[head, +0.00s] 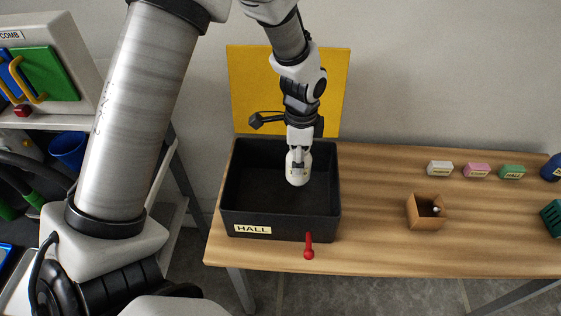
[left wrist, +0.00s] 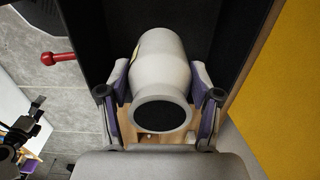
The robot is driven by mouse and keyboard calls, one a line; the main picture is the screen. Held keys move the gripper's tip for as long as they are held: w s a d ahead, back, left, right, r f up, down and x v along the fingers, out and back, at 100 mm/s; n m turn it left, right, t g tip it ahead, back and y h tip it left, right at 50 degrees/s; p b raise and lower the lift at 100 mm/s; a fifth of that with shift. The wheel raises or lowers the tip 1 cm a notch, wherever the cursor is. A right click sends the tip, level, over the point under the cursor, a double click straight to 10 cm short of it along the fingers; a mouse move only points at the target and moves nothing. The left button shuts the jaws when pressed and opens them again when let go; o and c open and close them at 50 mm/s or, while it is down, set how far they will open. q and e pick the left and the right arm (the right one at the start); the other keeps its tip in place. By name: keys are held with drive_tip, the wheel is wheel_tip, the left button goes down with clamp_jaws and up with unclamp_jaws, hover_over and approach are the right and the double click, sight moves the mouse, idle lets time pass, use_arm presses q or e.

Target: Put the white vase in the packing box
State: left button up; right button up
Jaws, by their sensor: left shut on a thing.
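The white vase (head: 297,168) is in my left gripper (head: 299,150), which points down over the black box. In the left wrist view the gripper's two fingers (left wrist: 161,98) press on either side of the vase (left wrist: 160,68), with its round dark mouth facing the camera. The black open box (head: 233,186), with a label reading HALL, stands on the left of the wooden table. The vase shows within the box's outline, towards its back right; I cannot tell whether it touches the floor. The box looks otherwise empty. My right gripper does not show.
A red-handled item (head: 308,247) sits at the box's front wall. A small brown carton (head: 426,211) stands to the right. White (head: 439,168), pink (head: 477,171) and green (head: 512,172) labelled blocks line the back. A yellow panel (head: 245,80) rises behind the box.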

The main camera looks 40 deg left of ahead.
use_arm(q)
drive_tip(key=f, duration=0.7)
drive_tip(key=a+f, duration=0.1)
drive_tip(key=f, duration=0.3)
drive_tip(key=shift+f+p, duration=0.25)
drive_tip(key=shift+p, duration=0.15)
drive_tip(key=o, duration=1.5)
drive_tip(key=shift+f, duration=0.15)
drive_tip(key=shift+c, duration=0.2)
wheel_tip(320, 180, up, 12)
drive_tip(key=shift+r+b, duration=0.2)
drive_tip(key=shift+b, duration=0.25)
